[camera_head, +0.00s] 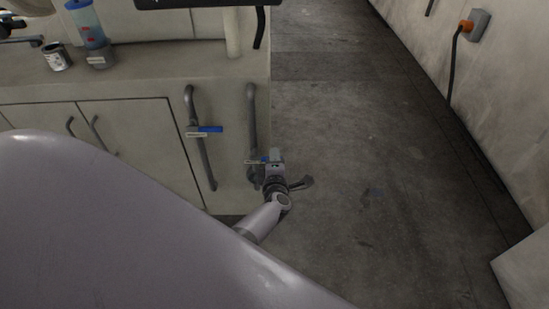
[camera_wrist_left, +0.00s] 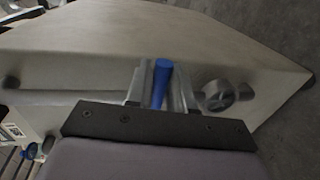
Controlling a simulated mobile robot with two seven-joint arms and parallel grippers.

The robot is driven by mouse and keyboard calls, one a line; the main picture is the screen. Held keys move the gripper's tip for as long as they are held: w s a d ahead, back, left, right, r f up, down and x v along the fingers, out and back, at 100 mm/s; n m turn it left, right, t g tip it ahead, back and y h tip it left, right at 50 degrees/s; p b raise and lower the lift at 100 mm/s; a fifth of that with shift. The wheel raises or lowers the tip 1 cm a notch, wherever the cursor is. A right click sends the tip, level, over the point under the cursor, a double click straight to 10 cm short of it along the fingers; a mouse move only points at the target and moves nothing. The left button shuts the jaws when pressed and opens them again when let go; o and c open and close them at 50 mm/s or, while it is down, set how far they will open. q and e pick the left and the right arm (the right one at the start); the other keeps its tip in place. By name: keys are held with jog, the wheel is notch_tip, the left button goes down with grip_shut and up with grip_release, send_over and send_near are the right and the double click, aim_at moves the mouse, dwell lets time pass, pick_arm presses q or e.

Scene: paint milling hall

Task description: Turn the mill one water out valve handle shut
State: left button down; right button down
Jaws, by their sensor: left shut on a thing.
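My left gripper (camera_head: 272,164) is at the lower end of the right-hand pipe on the cabinet's side. It is shut on a blue valve handle, of which only a little shows in the head view. In the left wrist view the blue handle (camera_wrist_left: 161,80) stands between the two fingers (camera_wrist_left: 157,92), beside a grey pipe (camera_wrist_left: 70,96). A second valve with a blue handle (camera_head: 211,129) sits on the left-hand pipe, its handle crosswise to the pipe. Small pale tags by both valves are too small to read. My right gripper is out of view.
The cabinet (camera_head: 120,125) has grey door handles, and a can (camera_head: 56,57) and a blue-topped bottle (camera_head: 88,25) stand on its top. Open concrete floor (camera_head: 350,130) lies to the right. An orange plug and cable (camera_head: 464,27) hang on the right wall.

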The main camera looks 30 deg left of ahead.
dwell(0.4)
pick_arm(q)
jog(key=c, duration=1.1)
grip_release()
jog(key=shift+f, duration=0.1)
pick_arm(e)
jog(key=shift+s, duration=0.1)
